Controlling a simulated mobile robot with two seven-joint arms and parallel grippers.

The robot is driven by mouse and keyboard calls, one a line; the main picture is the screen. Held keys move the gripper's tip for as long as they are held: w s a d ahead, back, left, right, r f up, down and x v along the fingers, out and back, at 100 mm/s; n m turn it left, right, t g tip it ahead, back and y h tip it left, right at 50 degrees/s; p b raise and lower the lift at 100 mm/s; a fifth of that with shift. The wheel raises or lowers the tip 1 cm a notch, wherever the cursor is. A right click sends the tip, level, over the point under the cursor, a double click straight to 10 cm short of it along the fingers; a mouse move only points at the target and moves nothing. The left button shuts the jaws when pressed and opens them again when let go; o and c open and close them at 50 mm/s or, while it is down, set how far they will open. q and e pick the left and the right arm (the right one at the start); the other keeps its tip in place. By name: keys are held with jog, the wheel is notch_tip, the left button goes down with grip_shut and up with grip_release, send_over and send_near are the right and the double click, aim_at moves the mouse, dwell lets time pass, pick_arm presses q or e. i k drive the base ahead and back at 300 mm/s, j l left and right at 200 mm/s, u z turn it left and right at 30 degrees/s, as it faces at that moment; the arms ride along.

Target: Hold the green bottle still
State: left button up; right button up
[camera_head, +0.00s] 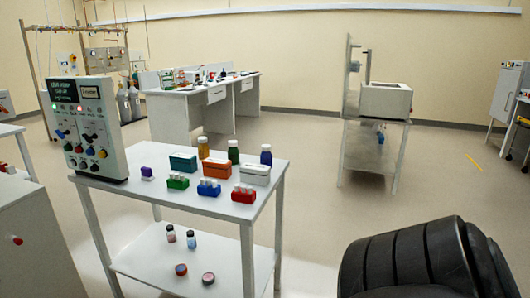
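The green bottle (234,152) stands upright with a pale cap near the back edge of the white table (130,192). An amber bottle (203,148) stands to its left and a blue bottle (266,155) to its right. The white box in front hides part of its base. Nothing of mine touches the green bottle. Neither of my grippers is in view.
A teal box (183,163), an orange box (214,169) and the white box (255,174) stand before the bottles. Green (178,182), blue (209,188) and red (243,194) racks are in front. A control panel (87,128) stands at left.

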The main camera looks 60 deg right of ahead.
aim_at(233, 153)
jog(key=z, duration=1.75)
